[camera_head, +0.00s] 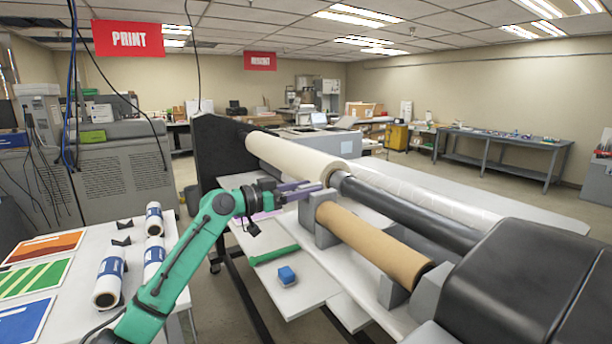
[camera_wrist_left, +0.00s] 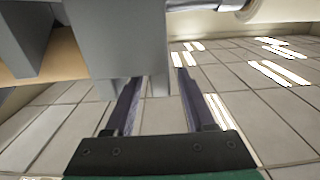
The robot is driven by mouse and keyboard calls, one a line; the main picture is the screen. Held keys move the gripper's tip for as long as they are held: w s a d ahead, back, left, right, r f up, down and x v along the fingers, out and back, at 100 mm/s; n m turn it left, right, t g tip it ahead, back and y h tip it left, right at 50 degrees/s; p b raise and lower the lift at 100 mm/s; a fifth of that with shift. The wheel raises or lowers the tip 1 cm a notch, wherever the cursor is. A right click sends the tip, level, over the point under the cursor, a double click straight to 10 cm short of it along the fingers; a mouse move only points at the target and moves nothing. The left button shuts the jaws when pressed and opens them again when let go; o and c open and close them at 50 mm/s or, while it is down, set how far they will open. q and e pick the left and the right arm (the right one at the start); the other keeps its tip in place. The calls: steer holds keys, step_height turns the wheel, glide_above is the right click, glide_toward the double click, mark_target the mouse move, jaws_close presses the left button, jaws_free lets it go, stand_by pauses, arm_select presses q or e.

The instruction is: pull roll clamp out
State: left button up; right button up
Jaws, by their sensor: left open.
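A grey block (camera_wrist_left: 115,40), which looks like the roll clamp, fills the top of that view. A lower part of it shows between the fingertips; I cannot tell whether they touch it. In the head view the grey block (camera_head: 308,216) stands at the left end of the brown roll (camera_head: 375,245). The fingertips are at its top. My right gripper is not seen.
A large white roll (camera_head: 290,157) and a dark roller (camera_head: 410,212) lie behind the brown roll. A blue block (camera_head: 287,276) and a green bar (camera_head: 274,255) lie on the white shelf (camera_head: 305,290). Several wrapped rolls lie on the left table (camera_head: 75,290).

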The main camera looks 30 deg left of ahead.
arm_select(q)
steer(key=shift+a, duration=0.1)
steer(key=shift+c, duration=0.3)
jaws_close()
stand_by(1.1)
